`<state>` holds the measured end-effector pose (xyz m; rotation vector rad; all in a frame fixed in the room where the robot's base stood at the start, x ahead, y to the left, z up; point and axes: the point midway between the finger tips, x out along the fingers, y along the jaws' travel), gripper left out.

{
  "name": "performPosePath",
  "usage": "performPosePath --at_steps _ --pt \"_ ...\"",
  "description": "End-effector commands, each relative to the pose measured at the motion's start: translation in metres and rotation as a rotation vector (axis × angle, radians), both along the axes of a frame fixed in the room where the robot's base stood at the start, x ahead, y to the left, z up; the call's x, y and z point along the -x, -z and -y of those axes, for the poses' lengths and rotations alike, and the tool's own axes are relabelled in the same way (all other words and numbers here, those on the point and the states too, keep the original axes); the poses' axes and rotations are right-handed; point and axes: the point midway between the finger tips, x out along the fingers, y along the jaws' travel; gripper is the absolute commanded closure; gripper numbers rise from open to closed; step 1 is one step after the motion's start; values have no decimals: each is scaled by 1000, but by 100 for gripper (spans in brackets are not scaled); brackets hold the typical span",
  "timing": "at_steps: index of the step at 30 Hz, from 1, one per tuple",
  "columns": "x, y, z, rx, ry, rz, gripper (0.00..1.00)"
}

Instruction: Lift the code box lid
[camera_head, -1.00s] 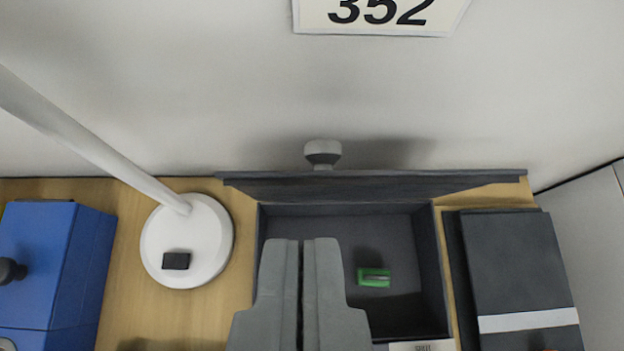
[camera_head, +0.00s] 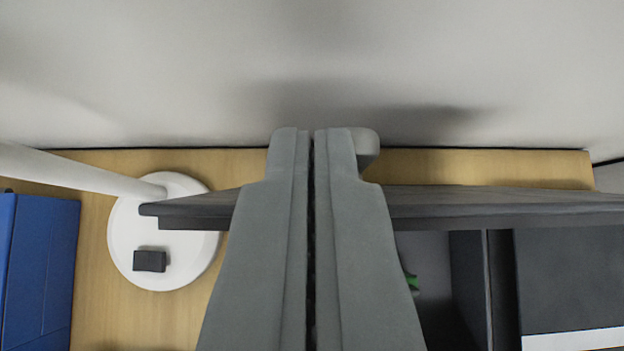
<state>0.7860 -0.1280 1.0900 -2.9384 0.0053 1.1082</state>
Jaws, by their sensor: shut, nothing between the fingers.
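The code box (camera_head: 468,285) is a dark grey box on the wooden surface, and its near part is hidden behind my gripper. Its lid (camera_head: 500,207) stands raised, seen nearly edge-on as a dark bar across the view. The light grey lid knob (camera_head: 368,146) shows on the wall side of the lid, partly behind my right finger. A small green object (camera_head: 411,282) inside the box is mostly hidden. My gripper (camera_head: 312,140) is shut and empty, its fingers overlapping the lid in view; I cannot tell whether they touch it.
A white lamp (camera_head: 125,235) with a round base and a black switch stands on the left of the wooden surface (camera_head: 85,285). A blue box (camera_head: 40,270) is at the far left. A dark folder (camera_head: 575,285) with a white band lies right of the code box. The grey wall (camera_head: 300,60) is behind.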

Motion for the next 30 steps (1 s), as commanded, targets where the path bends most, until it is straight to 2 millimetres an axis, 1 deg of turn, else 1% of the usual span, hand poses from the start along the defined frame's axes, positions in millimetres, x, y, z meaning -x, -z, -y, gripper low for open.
performPosePath --at_steps 5,9,11,15,18,22,25,30 --pt "0 0 0 0 0 1 100" --pt "6 1 0 -2 -2 32 100" --pt "11 2 -1 -2 -3 61 100" --pt "29 6 0 0 1 120 100" --pt "46 13 0 0 1 120 100" --pt "63 24 0 0 1 118 100" --pt "70 29 0 -1 1 118 100" --pt "73 31 0 0 0 118 100"
